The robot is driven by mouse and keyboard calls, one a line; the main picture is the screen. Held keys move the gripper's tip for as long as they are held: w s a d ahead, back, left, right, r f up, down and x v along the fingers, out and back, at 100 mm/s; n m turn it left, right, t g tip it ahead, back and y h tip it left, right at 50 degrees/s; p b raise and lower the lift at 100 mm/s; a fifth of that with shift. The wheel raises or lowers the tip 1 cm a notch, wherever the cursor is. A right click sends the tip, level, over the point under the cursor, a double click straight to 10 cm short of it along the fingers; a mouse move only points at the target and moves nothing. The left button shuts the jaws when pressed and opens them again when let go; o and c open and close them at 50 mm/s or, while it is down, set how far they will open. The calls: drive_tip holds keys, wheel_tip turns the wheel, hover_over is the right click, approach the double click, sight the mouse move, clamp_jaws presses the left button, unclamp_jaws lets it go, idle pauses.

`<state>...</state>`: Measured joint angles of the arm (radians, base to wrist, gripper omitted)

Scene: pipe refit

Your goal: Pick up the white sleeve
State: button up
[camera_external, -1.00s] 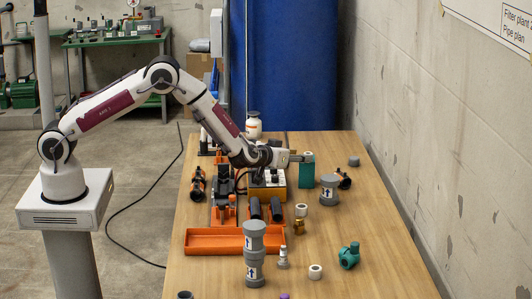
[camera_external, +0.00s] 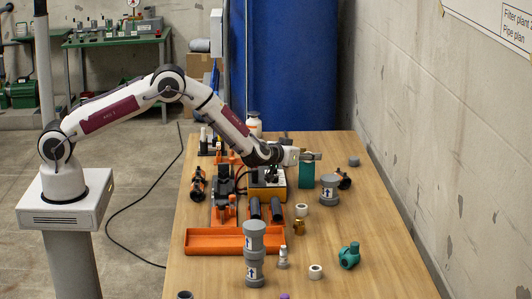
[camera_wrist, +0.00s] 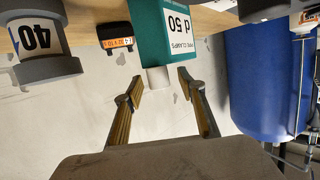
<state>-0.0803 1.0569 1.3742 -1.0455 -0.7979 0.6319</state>
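A small off-white cylinder, likely the white sleeve (camera_wrist: 158,79), stands against the top end of the green pipe-clamp box (camera_wrist: 180,35) in the wrist view. The box also shows in the external view (camera_external: 307,176). My gripper (camera_wrist: 160,74) is open, with one finger on each side of the cylinder and a visible gap to both. In the external view my gripper (camera_external: 310,156) is level, just above the box, and mostly hides the cylinder. Two other white rings lie on the table, one mid-table (camera_external: 302,210) and one nearer (camera_external: 315,271).
A grey fitting marked 40 (camera_wrist: 40,40) stands close by the box; a black part with an orange label (camera_wrist: 116,38) is beside it. An orange tray (camera_external: 215,241), grey couplings (camera_external: 254,252) and a teal valve (camera_external: 349,256) are nearer. The table's right side is mostly clear.

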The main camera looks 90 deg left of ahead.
drive_tip(key=shift+w+a+f, duration=0.1)
idle(0.5)
drive_tip(key=c, duration=0.9)
drive_tip(key=shift+r, duration=5.05)
